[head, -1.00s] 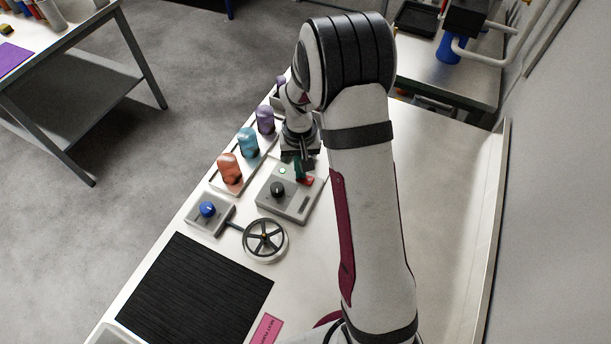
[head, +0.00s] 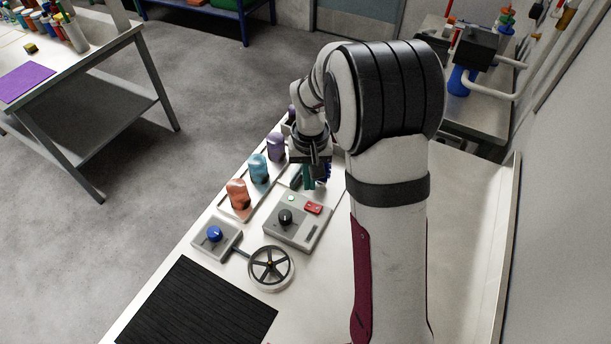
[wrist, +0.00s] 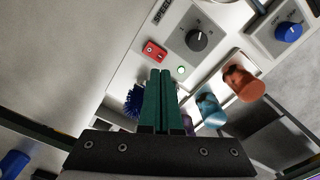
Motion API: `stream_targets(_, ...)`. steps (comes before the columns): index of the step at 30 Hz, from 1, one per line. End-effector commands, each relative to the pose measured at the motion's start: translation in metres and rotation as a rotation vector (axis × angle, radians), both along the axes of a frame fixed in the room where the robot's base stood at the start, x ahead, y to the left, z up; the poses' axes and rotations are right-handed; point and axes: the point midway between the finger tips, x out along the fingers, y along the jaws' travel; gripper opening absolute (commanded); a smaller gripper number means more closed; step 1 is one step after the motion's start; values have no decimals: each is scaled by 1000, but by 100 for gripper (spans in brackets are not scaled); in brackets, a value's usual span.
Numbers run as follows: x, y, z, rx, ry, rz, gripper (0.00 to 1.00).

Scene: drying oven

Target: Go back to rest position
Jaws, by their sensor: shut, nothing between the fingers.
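My gripper (head: 309,183) has green fingers and hangs above the bench, just behind the grey control box (head: 297,220). In the wrist view my gripper (wrist: 160,75) has its two fingers together with nothing between them. The control box carries a black knob (head: 285,217), a red rocker switch (head: 313,208) and a lit green lamp (head: 291,198). The red switch (wrist: 154,51) and the black knob (wrist: 196,40) lie beyond the fingertips in the wrist view. The fingers look clear of the box.
Orange (head: 238,194), teal (head: 258,168) and purple (head: 276,147) capped pieces stand in a row left of my gripper. A blue-knob box (head: 215,235), a handwheel (head: 270,267) and a black mat (head: 200,305) lie nearer. A blue bristly thing (wrist: 134,101) is beside the fingers. The bench's right side is clear.

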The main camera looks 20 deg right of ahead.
Motion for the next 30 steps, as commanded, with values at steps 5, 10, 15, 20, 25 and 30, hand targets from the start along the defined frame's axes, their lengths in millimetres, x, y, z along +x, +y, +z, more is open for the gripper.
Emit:
stream_targets(5, -12, 5, 16, 7, -3, -14, 0)
stream_targets(10, -113, 39, 91, 61, 1, -104, 0)
stream_targets(15, -222, 67, 113, 126, 24, -186, 0)
stream_targets(20, -265, 77, 109, 154, 37, -219, 0)
stream_targets(25, -268, 78, 108, 157, 41, -222, 0)
stream_targets(30, -268, 77, 108, 157, 40, -222, 0)
